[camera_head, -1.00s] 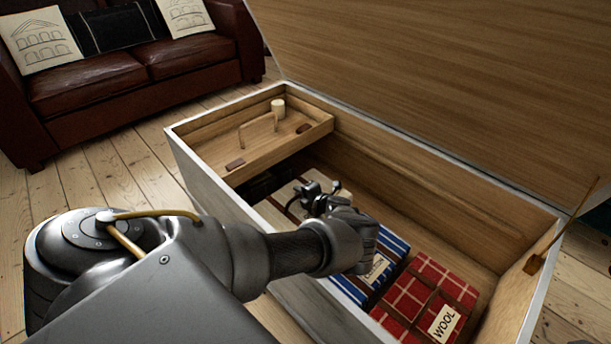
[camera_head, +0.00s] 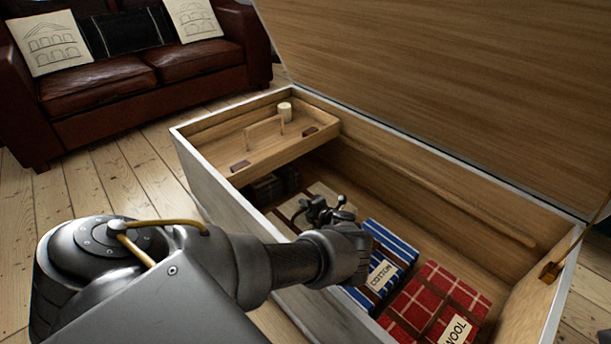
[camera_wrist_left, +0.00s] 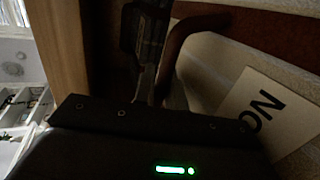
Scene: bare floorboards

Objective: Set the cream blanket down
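The cream blanket (camera_head: 322,190) lies low inside the open chest, left of the blue striped bundle. It has brown straps. My left gripper (camera_head: 322,210) is over it, inside the chest, and hides part of it. The left wrist view is dark. It shows the cream cloth (camera_wrist_left: 225,70) close up, with a pale label, a brown strap and a curved brown handle (camera_wrist_left: 178,50). A dark finger of my left gripper (camera_wrist_left: 150,55) is right beside the handle. Whether the fingers are closed on it cannot be seen. My right gripper is out of view.
The chest (camera_head: 205,175) has its lid (camera_head: 450,80) raised behind. A wooden tray (camera_head: 238,165) with a handle spans its left end. The blue striped cotton bundle (camera_head: 400,250) and red checked wool bundle (camera_head: 440,295) fill the right part. A brown sofa (camera_head: 110,85) stands behind left.

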